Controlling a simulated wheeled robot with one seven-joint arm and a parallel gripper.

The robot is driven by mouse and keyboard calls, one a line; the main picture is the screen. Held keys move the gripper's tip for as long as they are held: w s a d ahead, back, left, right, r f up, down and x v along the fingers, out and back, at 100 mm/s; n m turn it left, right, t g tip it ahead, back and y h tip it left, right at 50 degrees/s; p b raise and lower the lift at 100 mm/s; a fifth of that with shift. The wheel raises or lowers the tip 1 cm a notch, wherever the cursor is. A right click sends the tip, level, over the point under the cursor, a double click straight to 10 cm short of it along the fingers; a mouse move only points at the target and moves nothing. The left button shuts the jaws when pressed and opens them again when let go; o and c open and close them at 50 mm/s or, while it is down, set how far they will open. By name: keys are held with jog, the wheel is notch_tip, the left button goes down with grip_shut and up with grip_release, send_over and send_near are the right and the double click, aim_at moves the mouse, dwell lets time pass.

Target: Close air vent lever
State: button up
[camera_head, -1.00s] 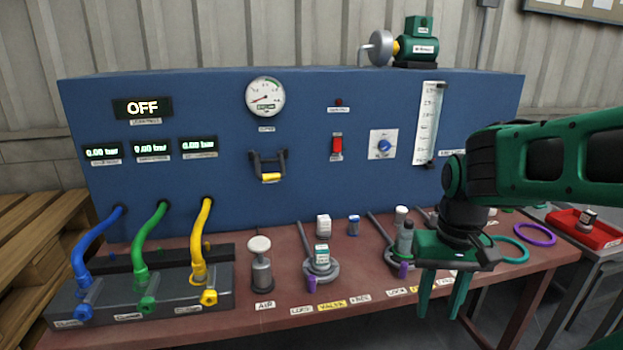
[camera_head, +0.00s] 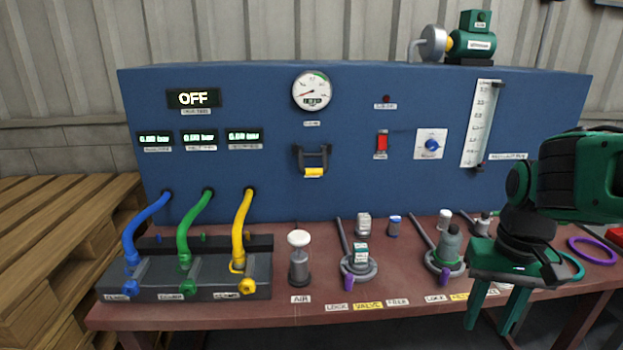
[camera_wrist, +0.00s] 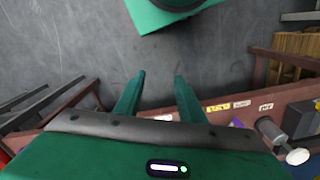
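An upright grey cylinder with a round white knob (camera_head: 299,258) stands on the bench behind a label reading AIR (camera_head: 300,299). A grey fitting with a white knob (camera_wrist: 297,157) also shows at the lower right of the wrist view. A yellow-handled lever (camera_head: 313,172) hangs in a dark bracket on the blue panel, its label too small to read. I cannot tell for sure which of these is the air vent lever. My gripper (camera_head: 488,328) is open and empty, fingers pointing down at the bench's front edge, well right of both; its fingers are parted in the wrist view (camera_wrist: 160,76).
Two lever valves (camera_head: 358,262) (camera_head: 447,252) stand between the white knob and my gripper. Blue, green and yellow hoses (camera_head: 243,225) run to a grey block at left. Purple (camera_head: 592,251) and teal rings lie at right. Wooden pallets (camera_head: 60,235) stand left of the bench.

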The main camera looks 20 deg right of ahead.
jog(key=w+a+f+n+t, duration=0.2)
jog(key=w+t, duration=0.1)
jog(key=w, duration=1)
jog(key=m+t+y, duration=0.4)
jog(key=m+t, duration=0.7)
jog(key=t, duration=0.4)
send_near(316, 174)
jog(key=shift+x, duration=5.75)
jog(key=shift+s, duration=0.1)
grip_shut()
